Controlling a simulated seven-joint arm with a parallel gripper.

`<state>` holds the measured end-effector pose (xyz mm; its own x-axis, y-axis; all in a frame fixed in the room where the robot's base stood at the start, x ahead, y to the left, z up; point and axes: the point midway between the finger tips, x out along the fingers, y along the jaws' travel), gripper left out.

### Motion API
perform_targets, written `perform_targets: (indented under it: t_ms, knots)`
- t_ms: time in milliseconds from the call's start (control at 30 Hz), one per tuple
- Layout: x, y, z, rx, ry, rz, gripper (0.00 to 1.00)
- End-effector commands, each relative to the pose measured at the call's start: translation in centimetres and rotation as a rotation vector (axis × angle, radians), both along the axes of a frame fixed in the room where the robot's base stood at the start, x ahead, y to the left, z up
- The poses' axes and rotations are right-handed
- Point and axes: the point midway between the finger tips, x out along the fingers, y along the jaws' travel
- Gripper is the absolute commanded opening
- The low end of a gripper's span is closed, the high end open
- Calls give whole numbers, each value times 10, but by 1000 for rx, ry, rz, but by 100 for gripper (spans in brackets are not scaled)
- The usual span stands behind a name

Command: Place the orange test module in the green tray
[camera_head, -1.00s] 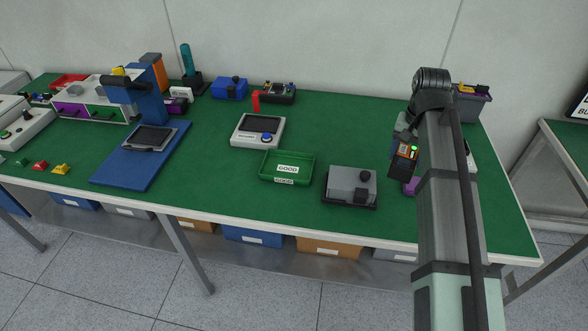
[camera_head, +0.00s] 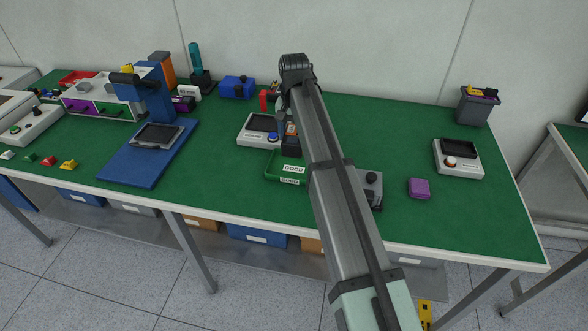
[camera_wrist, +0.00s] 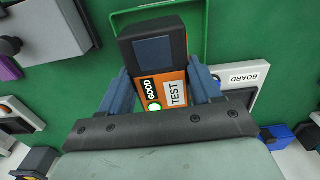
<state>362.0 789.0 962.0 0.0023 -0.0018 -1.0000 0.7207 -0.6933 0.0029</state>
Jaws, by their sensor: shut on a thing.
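My gripper (camera_wrist: 160,75) is shut on the orange test module (camera_wrist: 177,75), with one finger on each side of it. The module has a dark screen, a "GOOD" label, a lit green spot and a "TEST" label. In the head view the module (camera_head: 291,129) shows only in part beside my arm. The green tray (camera_head: 271,168), labelled "GOOD", is partly hidden by my arm. In the wrist view the tray's rim (camera_wrist: 205,28) shows behind the module, so the module appears over or near the tray. I cannot tell its height above it.
A white device with a blue knob (camera_head: 256,130) stands just behind the tray. A grey box (camera_head: 371,184) with a black knob is to the right. A purple block (camera_head: 419,188) and a white device with a red knob (camera_head: 459,157) stand further right, with clear green table around.

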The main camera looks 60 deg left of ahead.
Motion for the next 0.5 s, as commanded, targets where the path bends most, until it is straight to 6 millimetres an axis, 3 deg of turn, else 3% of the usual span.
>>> perform_targets:
  t_ms: [167,500]
  knots:
    - [4,8,-7,-1,-1,-28,26]
    - [4,7,-56,-1,0,-30,26]
